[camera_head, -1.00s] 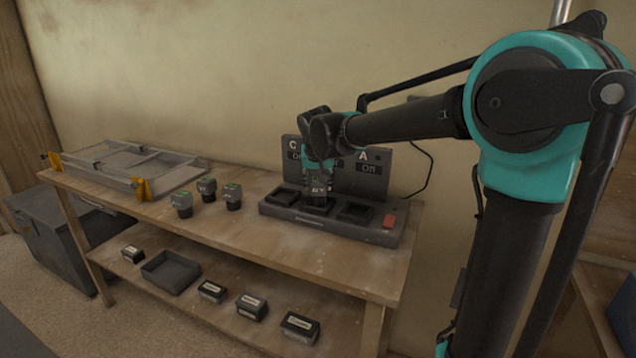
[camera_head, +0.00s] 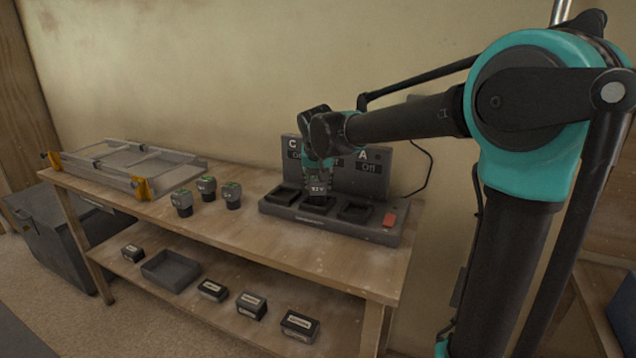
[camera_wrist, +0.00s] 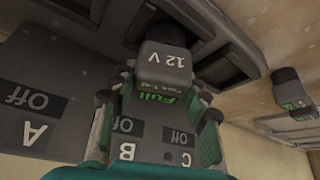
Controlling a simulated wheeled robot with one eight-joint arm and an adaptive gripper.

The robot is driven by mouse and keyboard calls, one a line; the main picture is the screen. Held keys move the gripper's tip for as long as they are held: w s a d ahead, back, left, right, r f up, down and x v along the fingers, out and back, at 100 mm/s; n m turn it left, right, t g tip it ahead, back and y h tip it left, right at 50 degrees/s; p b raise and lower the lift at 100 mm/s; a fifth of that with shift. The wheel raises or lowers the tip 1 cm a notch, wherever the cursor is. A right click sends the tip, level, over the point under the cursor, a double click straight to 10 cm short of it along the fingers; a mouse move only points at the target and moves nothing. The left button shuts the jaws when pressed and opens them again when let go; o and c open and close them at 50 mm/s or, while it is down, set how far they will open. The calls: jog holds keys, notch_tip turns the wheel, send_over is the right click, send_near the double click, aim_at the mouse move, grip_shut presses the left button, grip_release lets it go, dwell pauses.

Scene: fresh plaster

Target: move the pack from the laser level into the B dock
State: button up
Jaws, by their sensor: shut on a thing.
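My gripper (camera_head: 317,181) is shut on a grey pack (camera_head: 318,189) marked "12 V". In the wrist view my gripper (camera_wrist: 158,118) has a finger on each side of the pack (camera_wrist: 166,62), which shows a green "Full" label. The pack stands over the middle bay, the B dock (camera_head: 302,208), of the charger. Its dark lower end is at or in that bay; I cannot tell whether it is fully seated. The B sign (camera_wrist: 127,151) is partly hidden behind my fingers. No laser level can be made out.
The A bay (camera_head: 355,212) and C bay (camera_head: 284,195) on either side look empty; the A sign reads "Off". A red block (camera_head: 389,220) sits at the charger's right end. Three similar grey packs (camera_head: 207,188) stand left of it. A grey frame-like tool (camera_head: 130,166) lies farther left.

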jog(key=shift+f, duration=0.55)
jog(key=o, duration=1.1)
jog(key=shift+o, duration=0.2)
jog(key=v, duration=1.1)
